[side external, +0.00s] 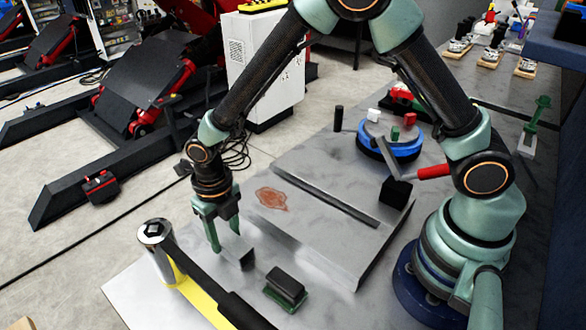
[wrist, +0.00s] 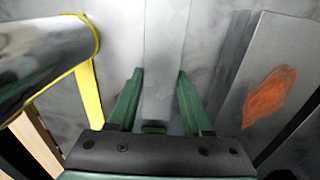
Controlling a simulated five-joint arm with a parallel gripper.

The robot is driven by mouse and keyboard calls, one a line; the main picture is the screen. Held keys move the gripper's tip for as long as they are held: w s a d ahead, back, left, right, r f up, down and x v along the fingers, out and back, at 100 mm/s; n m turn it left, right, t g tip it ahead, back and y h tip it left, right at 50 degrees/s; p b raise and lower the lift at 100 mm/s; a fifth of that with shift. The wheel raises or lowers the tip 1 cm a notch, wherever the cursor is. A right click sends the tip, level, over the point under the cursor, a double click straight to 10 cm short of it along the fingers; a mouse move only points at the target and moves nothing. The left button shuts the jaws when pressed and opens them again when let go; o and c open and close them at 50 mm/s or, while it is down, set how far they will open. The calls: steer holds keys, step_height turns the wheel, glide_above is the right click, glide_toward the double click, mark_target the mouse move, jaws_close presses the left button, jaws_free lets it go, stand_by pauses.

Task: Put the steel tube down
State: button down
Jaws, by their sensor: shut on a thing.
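My gripper (side external: 228,243) points down at the front left of the grey work table, left of a raised grey plate. It is shut on the steel tube. In the wrist view the tube (wrist: 165,50) is a long, pale grey, straight-sided piece lying between the two green fingers (wrist: 160,76) and running away to the top edge. In the side view only a short grey length with a dark end (side external: 247,260) shows beside the fingertips. The tube is low, close to the table top; I cannot tell whether it touches it.
A raised grey plate (side external: 318,235) with an orange-red patch (side external: 271,199) lies right of the gripper. A large metal cylinder (side external: 158,257) with a yellow strip stands close on the left. A black block on a green base (side external: 285,287) sits in front. A blue round fixture (side external: 391,150) stands behind.

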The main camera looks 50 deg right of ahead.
mark_target(225, 236)
steer(key=shift+c, duration=1.6)
jaws_free()
steer(key=d+r+m+t, duration=0.1)
steer(key=d+r+m, duration=0.15)
steer(key=r, duration=0.55)
steer(key=d+r+m, duration=0.2)
steer(key=r+m, duration=0.2)
steer(key=r, duration=0.4)
steer(key=s+d+r+m+t, duration=0.2)
steer(key=d+m, duration=0.5)
steer(key=m, duration=0.7)
steer(key=s+d+r+m+t, duration=0.2)
steer(key=s+d+r+m, duration=0.3)
steer(key=m, duration=1)
steer(key=shift+s+d+r+t, duration=0.15)
steer(key=shift+s+d+t, duration=0.15)
steer(key=shift+s+d, duration=0.85)
